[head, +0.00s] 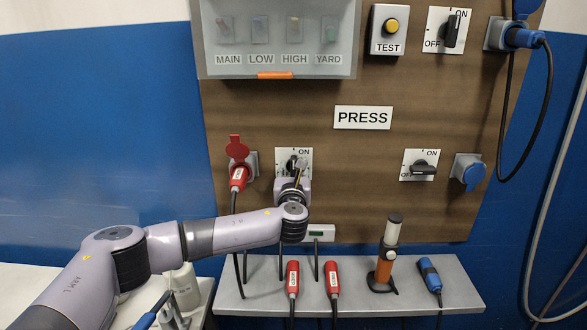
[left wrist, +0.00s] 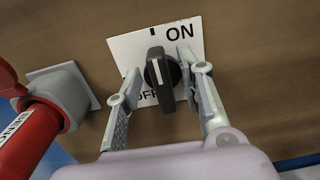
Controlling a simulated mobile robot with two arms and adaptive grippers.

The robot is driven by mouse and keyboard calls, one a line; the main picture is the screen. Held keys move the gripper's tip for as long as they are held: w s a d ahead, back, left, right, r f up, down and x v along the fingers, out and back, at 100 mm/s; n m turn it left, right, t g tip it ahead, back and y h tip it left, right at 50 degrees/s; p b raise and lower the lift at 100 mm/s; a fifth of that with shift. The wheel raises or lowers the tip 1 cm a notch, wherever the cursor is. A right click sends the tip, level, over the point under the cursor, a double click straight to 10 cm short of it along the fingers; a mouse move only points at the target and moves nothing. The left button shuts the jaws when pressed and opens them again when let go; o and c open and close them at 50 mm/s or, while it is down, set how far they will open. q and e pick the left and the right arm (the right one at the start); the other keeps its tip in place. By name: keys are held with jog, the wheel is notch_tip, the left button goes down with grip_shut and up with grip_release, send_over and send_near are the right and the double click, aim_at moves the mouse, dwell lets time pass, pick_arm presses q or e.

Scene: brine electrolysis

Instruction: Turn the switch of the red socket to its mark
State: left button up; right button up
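The red socket (head: 252,160) has its red lid raised and a red plug (head: 238,178) in it. At its right is its switch plate (head: 281,156), marked ON and OFF. In the left wrist view the black knob (left wrist: 161,80) stands near upright, slightly tilted, its white line towards the black mark (left wrist: 152,31) at the plate's top. My left gripper (head: 298,164) is at the switch; in the left wrist view its fingers (left wrist: 158,64) stand apart on either side of the knob. A gap shows at the left finger; contact at the right is unclear. My right gripper is not made out.
Another switch (head: 424,168) and a blue socket (head: 467,170) are at the right. Below, a grey shelf (head: 350,300) holds red plugs (head: 332,278), a blue plug (head: 430,275) and an orange-black tester (head: 388,255). Cables hang below the red socket. A grey part (head: 178,312) at lower left is unclear.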

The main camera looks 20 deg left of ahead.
pick_arm(q)
jog(key=shift+c, duration=0.5)
grip_shut()
jog(key=shift+f, duration=0.1)
jog(key=n+b, duration=0.2)
jog(key=shift+a+f+n+b, duration=0.1)
jog(key=shift+f+n+b, duration=0.1)
jog(key=shift+n+b, duration=0.1)
jog(key=n+b, duration=0.3)
jog(key=n, duration=0.2)
jog(key=n+b, duration=0.4)
jog(key=n, duration=0.1)
jog(key=n+b, duration=0.3)
jog(key=n, duration=0.2)
jog(key=shift+s+a+f, duration=0.15)
jog(key=shift+a+f, duration=0.25)
jog(key=shift+n, duration=0.3)
